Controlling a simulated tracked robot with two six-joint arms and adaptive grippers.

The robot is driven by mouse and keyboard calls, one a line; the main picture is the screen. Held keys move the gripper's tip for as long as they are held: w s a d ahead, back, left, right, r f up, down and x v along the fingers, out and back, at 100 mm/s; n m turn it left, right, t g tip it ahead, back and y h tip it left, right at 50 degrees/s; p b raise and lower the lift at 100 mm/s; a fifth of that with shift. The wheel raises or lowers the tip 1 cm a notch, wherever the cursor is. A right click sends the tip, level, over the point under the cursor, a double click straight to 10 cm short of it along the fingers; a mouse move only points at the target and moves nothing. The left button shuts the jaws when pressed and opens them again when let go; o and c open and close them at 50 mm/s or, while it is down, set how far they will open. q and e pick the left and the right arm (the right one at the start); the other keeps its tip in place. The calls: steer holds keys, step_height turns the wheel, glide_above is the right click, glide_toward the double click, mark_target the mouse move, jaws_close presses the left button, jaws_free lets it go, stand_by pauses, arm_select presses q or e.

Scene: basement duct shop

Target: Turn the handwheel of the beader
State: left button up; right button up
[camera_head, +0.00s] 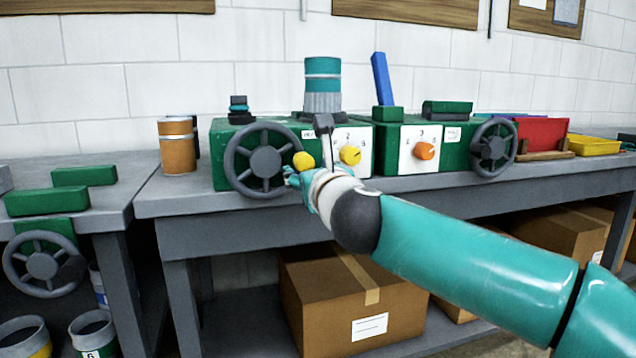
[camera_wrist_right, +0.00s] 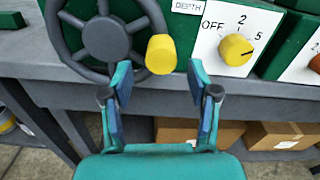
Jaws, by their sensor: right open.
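A dark grey handwheel (camera_head: 264,160) with a yellow crank knob (camera_head: 303,160) on its rim is on the front of a green machine (camera_head: 222,178) on the bench. The wheel (camera_wrist_right: 105,38) and knob (camera_wrist_right: 161,54) also show in the right wrist view, beside a "DEPTH" label and a yellow dial (camera_wrist_right: 235,49). No name shows to tell me which machine is the beader. My right gripper (camera_wrist_right: 160,82) is open and empty, its fingers pointing at the knob, which appears beyond and between the fingertips. In the head view it is partly hidden by its own wrist. My left gripper is not in view.
Another green machine with an orange dial (camera_head: 425,151) and handwheel (camera_head: 493,147) stands to the right. A third handwheel (camera_head: 43,264) hangs lower left. An orange-brown can (camera_head: 177,150) stands left of the machine. Cardboard boxes (camera_head: 352,300) sit below the bench.

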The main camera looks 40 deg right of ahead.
steer(key=v, duration=0.8)
steer(key=shift+s, duration=0.25)
